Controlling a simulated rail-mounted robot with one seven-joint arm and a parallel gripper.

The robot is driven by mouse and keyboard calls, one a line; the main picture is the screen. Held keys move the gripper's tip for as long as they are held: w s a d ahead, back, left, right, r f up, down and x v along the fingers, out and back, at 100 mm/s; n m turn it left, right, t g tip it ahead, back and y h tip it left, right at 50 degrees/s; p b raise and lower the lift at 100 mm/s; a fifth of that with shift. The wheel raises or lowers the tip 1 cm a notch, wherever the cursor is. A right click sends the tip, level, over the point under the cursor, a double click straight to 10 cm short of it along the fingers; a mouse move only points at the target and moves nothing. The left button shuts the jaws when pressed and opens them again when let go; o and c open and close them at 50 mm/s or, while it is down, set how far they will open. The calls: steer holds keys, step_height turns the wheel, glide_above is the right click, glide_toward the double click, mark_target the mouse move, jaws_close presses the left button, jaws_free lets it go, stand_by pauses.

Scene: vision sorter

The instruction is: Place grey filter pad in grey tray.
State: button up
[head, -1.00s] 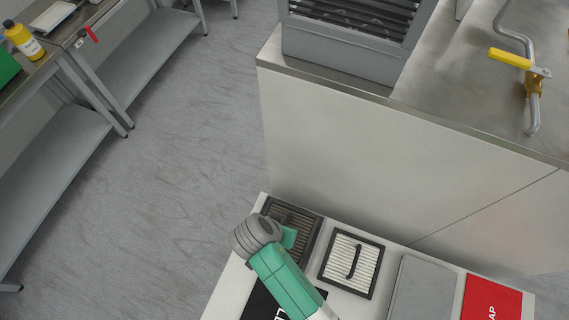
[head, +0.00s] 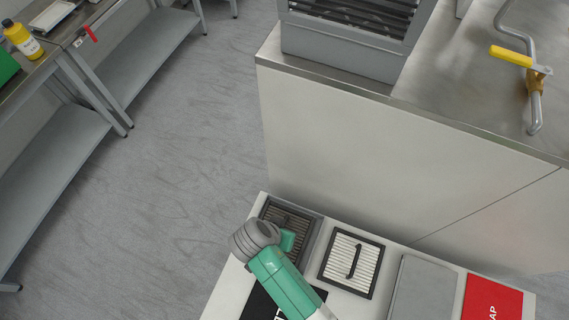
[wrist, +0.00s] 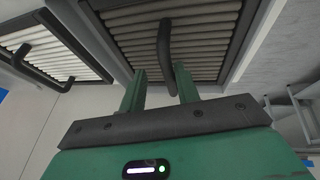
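The grey filter pad (head: 291,220) has grey-brown pleats, a dark frame and a black bar handle. It lies at the left end of the pale bench, partly hidden by my arm in the head view. In the wrist view the pad (wrist: 205,38) fills the top middle. My gripper (wrist: 160,72) is open there, with the handle between its two green fingers, closer to the right one. I cannot tell how deep the fingers reach. A flat grey surface (head: 425,288), perhaps the grey tray, lies further right on the bench.
A white pleated filter pad (head: 352,264) with a black handle lies just right of the grey pad. A red panel (head: 492,298) is at the right end. A black lettered panel (head: 262,303) is in front.

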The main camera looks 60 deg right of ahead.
steer(key=p+v, duration=0.1)
steer(key=v, duration=0.9)
steer(key=shift+a+r, duration=0.15)
steer(key=shift+r, duration=0.2)
steer(key=w+a+r+n+t, duration=0.25)
steer(key=w+r+t, duration=0.35)
steer(key=r, duration=0.4)
steer(key=w+a+r+n+t, duration=0.1)
steer(key=w+r+n+t, duration=0.2)
steer(key=w+r, duration=0.55)
steer(key=w+a+r+n+t, duration=0.25)
steer(key=w+r+t, duration=0.25)
steer(key=r, duration=0.7)
steer(key=s+a+r+n+t+y, duration=0.1)
steer(key=s+a+r+n+t, duration=0.1)
steer(key=r, duration=0.8)
steer(key=s+a+r+n+t+y, duration=0.2)
steer(key=r+t, duration=0.4)
steer(key=r, duration=0.5)
steer(key=s+a+r+n+t+y, duration=0.1)
steer(key=s+a+r+n+t, duration=0.2)
steer(key=r, duration=0.7)
steer(key=s+a+t, duration=0.1)
steer(key=s+a, duration=0.1)
steer(key=shift+s+r+n+y, duration=0.15)
steer(key=shift+s+n+y, duration=0.15)
steer(key=shift+n+y, duration=0.1)
steer(key=shift+a, duration=0.1)
